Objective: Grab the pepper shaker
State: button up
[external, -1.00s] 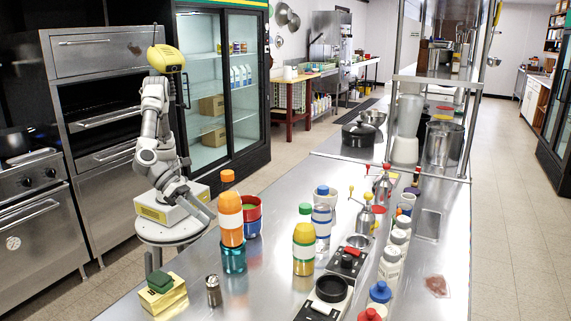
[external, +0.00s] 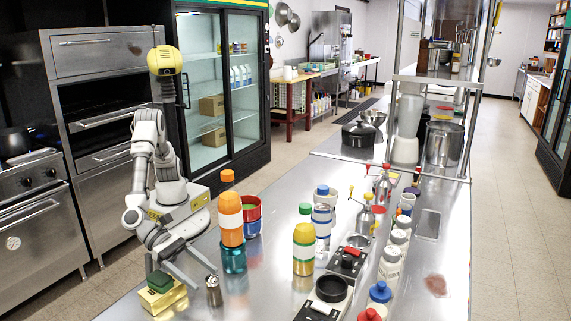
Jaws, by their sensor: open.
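The pepper shaker, seemingly the small dark metal cylinder (external: 215,292), stands upright on the steel counter near its front left. My gripper (external: 206,278) is open, its two long fingers spread apart and reaching down toward the shaker. The fingertips are close to the shaker's upper part, one behind it and one to its left. I cannot tell whether they touch it or whether it is between them.
A green sponge on a yellow block (external: 163,291) sits just left of the shaker. An orange-and-teal bottle (external: 232,235) stands behind it, and a yellow-and-green bottle (external: 303,250) to the right. The counter (external: 262,285) between shaker and yellow bottle is clear.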

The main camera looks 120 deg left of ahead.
aim_at(218, 287)
jog(key=b+x, duration=0.1)
jog(key=x, duration=0.6)
jog(key=shift+w+a+r, duration=0.1)
jog(key=shift+w, duration=0.05)
jog(key=shift+c, duration=0.3)
grip_shut()
